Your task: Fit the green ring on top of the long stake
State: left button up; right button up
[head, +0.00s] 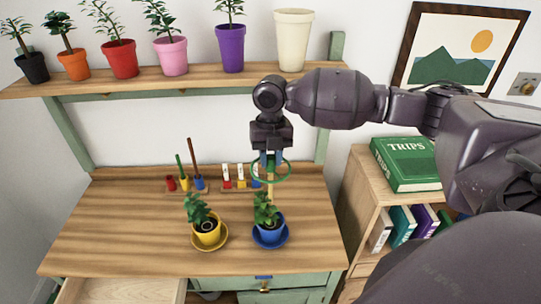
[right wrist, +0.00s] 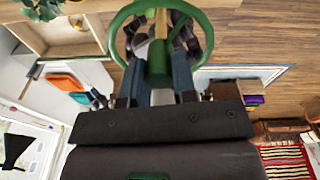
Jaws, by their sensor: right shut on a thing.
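My right gripper (head: 270,159) is shut on the green ring (head: 288,172) and holds it level above the blue pot. In the right wrist view, the gripper (right wrist: 160,78) grips a green tab (right wrist: 158,62) on the ring (right wrist: 118,30). A thin tan stake (head: 271,188) stands upright by the plant in the blue pot (head: 270,232). In the right wrist view, a tan stake (right wrist: 161,20) shows within the ring's outline. I cannot tell whether the ring is around its tip or just above it. My left gripper is not in view.
A yellow pot (head: 206,233) with a plant stands left of the blue pot on the wooden table (head: 120,235). A shelf of potted plants (head: 120,78) is above. A low bookcase (head: 366,196) stands at right.

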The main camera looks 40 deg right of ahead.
jog(key=shift+f, duration=0.95)
dwell(0.9)
jog(key=o, duration=1)
jog(key=shift+r, duration=0.15)
jog(key=r, duration=0.7)
jog(key=w+r+b, duration=0.1)
jog(key=r, duration=0.2)
jog(key=shift+d+r, duration=0.25)
jog(key=shift+d, duration=0.15)
